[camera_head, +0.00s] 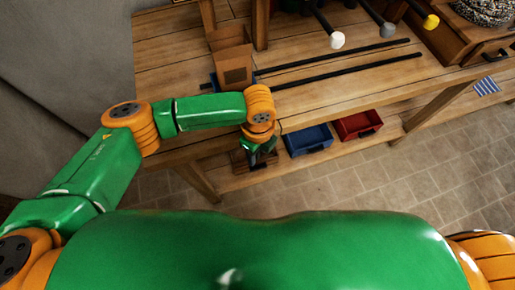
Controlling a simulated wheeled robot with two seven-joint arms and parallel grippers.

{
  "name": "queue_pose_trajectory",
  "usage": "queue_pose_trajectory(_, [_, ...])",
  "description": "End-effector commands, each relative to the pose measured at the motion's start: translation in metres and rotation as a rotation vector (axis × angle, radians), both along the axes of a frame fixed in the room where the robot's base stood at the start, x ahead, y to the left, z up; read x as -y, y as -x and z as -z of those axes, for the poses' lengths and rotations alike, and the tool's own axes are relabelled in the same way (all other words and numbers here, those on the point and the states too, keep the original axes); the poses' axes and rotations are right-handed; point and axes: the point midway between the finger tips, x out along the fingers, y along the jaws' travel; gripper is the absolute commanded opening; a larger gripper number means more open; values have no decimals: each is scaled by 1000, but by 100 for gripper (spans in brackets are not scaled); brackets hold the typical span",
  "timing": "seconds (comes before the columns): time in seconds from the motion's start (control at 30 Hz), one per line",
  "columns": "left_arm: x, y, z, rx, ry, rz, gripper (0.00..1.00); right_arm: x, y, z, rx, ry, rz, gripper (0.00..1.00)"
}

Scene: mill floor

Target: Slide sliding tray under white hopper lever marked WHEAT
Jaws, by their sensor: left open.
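A white-tipped lever (337,40) hangs over the back middle of the wooden bench; any WHEAT label is too small to read. Two dark rails (345,68) run along the bench top below it. At the rails' left end is a blue sliding tray (206,86), mostly hidden by my left arm, with an open brown box (236,68) standing on it. The tray is well left of the white lever. My left gripper (262,155) points down at the bench's front edge, in front of the tray and apart from it. It is open and looks empty. My right gripper is out of view.
A grey-tipped lever (387,29) and a yellow-tipped lever (430,21) are right of the white one. A blue bin (308,139) and a red bin (358,125) sit on the lower shelf. The rails look clear right of the brown box.

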Motion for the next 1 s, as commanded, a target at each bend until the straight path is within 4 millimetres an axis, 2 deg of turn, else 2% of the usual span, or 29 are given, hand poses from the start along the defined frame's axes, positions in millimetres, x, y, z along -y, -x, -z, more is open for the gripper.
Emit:
queue_pose_trajectory(0.1, [0,0,0,0,0,0,48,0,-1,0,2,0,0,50])
queue_pose_trajectory(0.13, [0,0,0,0,0,0,46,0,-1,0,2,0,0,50])
queue_pose_trajectory(0.3, [0,0,0,0,0,0,0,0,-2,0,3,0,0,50])
queue_pose_trajectory(1.0, [-1,0,0,-2,-2,-2,0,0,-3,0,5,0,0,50])
